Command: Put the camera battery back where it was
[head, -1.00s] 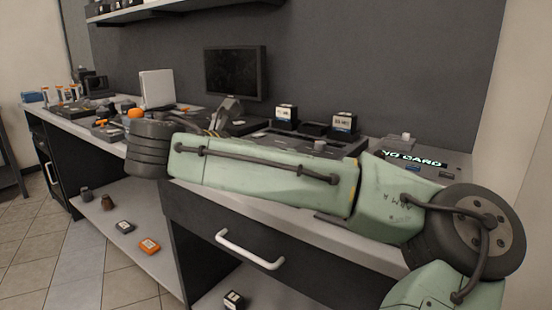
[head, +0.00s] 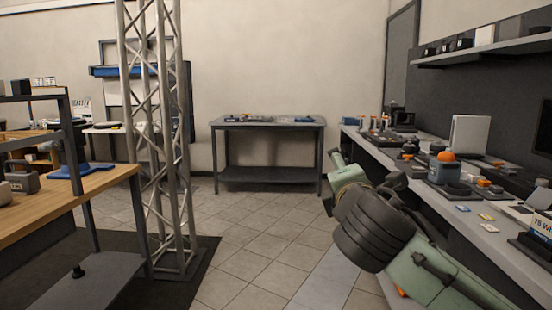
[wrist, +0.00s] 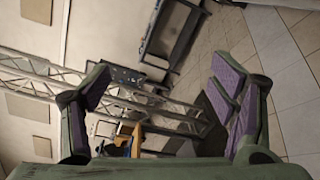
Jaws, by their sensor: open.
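My gripper (wrist: 160,68) is open and empty in the wrist view, its purple-padded fingers spread wide with only floor and distant furniture beyond them. In the head view my gripper (head: 332,178) is out over the aisle floor, left of the long counter (head: 420,188), touching nothing. A dark block with a white label reading about "75 WH" (head: 541,222) stands on the counter at the right edge, partly cut off. It looks like a battery, but I cannot tell whether it is the camera battery of the task.
Small cards (head: 486,217) and an orange-topped container (head: 444,166) sit on the counter. A grey table (head: 267,123) stands at the back wall. A metal truss (head: 165,150) and wooden bench (head: 80,195) are on the left. The tiled aisle between is clear.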

